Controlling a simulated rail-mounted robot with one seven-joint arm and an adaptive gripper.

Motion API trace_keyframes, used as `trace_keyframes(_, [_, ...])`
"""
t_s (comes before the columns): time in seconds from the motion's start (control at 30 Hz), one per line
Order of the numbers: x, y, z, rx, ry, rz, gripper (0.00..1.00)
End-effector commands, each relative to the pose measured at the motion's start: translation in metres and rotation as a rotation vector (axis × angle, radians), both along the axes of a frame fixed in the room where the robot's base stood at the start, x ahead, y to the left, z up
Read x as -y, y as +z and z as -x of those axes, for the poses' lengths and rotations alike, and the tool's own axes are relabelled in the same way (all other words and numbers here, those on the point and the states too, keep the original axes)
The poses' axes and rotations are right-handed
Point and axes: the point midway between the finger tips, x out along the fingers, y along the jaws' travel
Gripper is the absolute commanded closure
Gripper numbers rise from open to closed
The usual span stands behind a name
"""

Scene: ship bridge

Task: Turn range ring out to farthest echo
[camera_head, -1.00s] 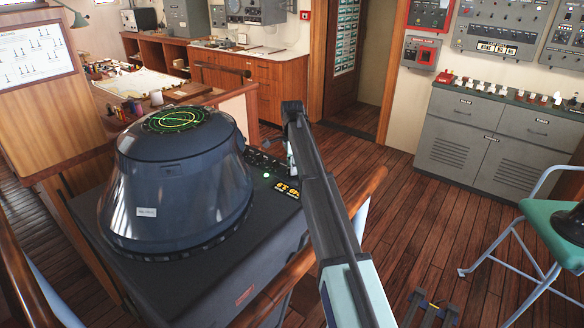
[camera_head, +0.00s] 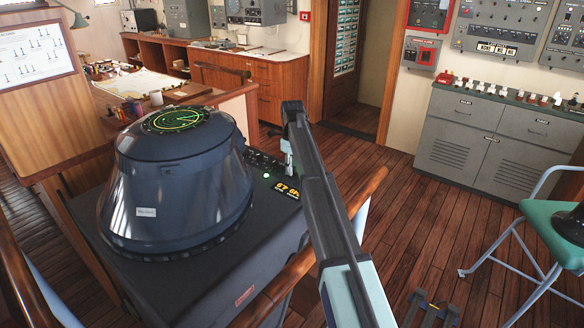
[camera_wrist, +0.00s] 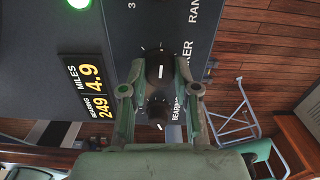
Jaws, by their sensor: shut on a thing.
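The radar unit shows in the head view with its round scope (camera_head: 176,120) on top, carrying green and yellow rings and a line. Whether the yellow ring touches the farthest echo is too small to tell. My gripper (camera_wrist: 160,88) is shut on the upper black knob (camera_wrist: 160,66), with a finger on each side. The knob's label is partly hidden; "RAN" and "KER" show. A second knob (camera_wrist: 158,112), labelled BEARING, sits below it between the fingers. The readout (camera_wrist: 88,88) shows MILES 4.9 and BEARING 249. In the head view my gripper (camera_head: 288,160) is small and partly hidden by my arm.
A lit green lamp (camera_wrist: 78,3) is on the panel. A wooden handrail (camera_head: 290,280) runs along the console's near side. A green chair (camera_head: 555,235) stands at right, with open wooden floor between it and the console.

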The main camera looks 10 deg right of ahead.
Motion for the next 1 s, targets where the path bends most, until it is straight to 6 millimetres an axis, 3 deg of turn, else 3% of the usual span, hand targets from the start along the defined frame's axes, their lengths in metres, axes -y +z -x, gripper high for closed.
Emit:
trace_keyframes(0.3, [-0.0002,-0.0019,0.0020,-0.005,-0.105,-0.001,1.00])
trace_keyframes(0.77, [-0.0001,-0.0019,0.0021,-0.005,-0.118,-0.001,1.00])
trace_keyframes(0.8, [-0.0001,-0.0019,0.0021,-0.005,-0.118,-0.001,0.63])
trace_keyframes(0.83, [-0.0001,-0.0019,0.0019,-0.005,-0.118,-0.001,0.52])
trace_keyframes(0.87, [-0.0002,-0.0018,0.0018,-0.004,-0.118,0.000,0.44])
trace_keyframes(1.0, [-0.0001,-0.0011,0.0011,-0.003,-0.118,0.000,0.44])
